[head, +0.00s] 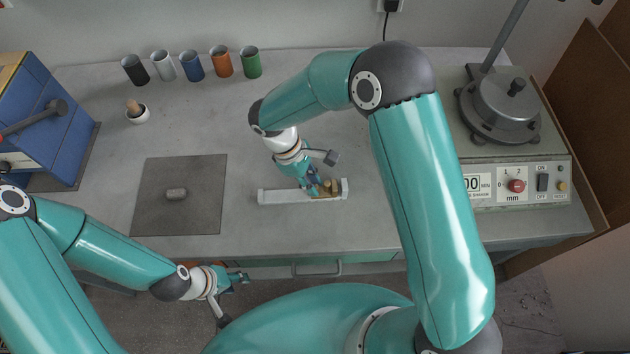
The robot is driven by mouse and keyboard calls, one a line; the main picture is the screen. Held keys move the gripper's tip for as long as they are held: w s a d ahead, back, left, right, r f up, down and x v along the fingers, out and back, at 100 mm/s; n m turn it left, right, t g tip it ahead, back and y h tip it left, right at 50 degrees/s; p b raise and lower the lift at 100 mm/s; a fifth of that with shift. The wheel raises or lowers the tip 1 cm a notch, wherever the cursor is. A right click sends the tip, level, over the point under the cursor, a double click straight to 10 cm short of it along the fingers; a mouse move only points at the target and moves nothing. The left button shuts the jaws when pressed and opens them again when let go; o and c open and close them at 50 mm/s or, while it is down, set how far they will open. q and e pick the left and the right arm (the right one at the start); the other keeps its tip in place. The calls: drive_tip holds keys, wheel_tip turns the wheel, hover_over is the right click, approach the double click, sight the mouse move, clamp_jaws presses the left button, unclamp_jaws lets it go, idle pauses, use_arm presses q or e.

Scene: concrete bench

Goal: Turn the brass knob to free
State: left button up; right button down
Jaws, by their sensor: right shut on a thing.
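A small brass knob (333,187) sits toward the right end of a low, pale bar-shaped fixture (280,197) on the bench. My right gripper (318,190) reaches down to it from the upper left and is shut on it. The fingers cover part of the knob, so its turned position cannot be read. My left gripper (244,280) hangs in front of the bench edge, apart from the fixture. Its fingers are too small in view to tell whether they are open.
A blue box (50,120) is far left. A sieve shaker (500,110) with a control panel (530,205) stands right.

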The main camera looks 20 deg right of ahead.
drive_tip(key=shift+a+f+n+t+b, duration=0.15)
drive_tip(key=shift+n+t+b, duration=0.25)
drive_tip(key=shift+n+b, duration=0.65)
drive_tip(key=n+t+b, duration=0.1)
drive_tip(key=n, duration=0.2)
drive_tip(key=shift+s+h, duration=0.1)
drive_tip(key=shift+h, duration=0.2)
drive_tip(key=n+t+b, duration=0.1)
drive_tip(key=n, duration=0.2)
drive_tip(key=shift+s+b, duration=0.15)
drive_tip(key=shift+b, duration=0.2)
drive_tip(key=shift+s+n+t+b, duration=0.1)
drive_tip(key=shift+n+t+b, duration=0.5)
drive_tip(key=shift+n, duration=1.05)
drive_tip(key=shift+r, duration=0.2)
drive_tip(key=c, duration=1.1)
unclamp_jaws()
